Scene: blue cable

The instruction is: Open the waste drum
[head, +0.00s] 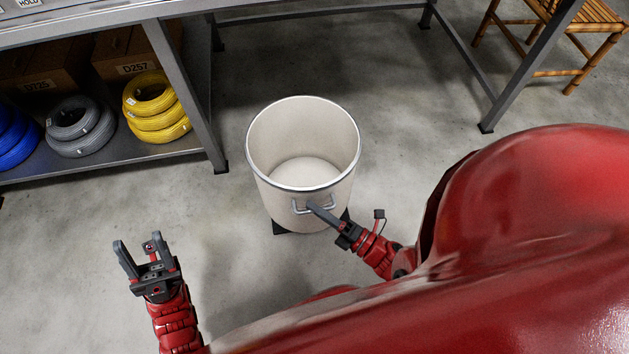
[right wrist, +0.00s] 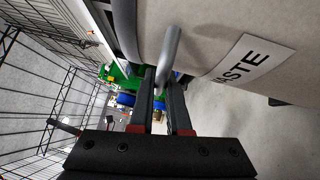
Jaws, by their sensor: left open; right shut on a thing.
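The waste drum (head: 278,200) is a round, off-white bin standing upright on the floor. Its top is open and I see down to its empty bottom. A grey metal handle (head: 297,208) sits on its front wall. My right gripper (head: 318,211) is shut on this handle. In the right wrist view, the handle (right wrist: 171,55) runs down between the fingers of my right gripper (right wrist: 161,88), beside a partly cut-off "WASTE" label (right wrist: 243,62). My left gripper (head: 139,244) is open and empty, left of and nearer than the drum.
A shelf (head: 140,147) at the left holds grey cable coils (head: 80,125), yellow coils (head: 155,105), blue coils (head: 15,137) and boxes. A table leg (head: 530,65) stands at the right, with a wooden stool (head: 580,20) behind. The floor left of the drum is clear.

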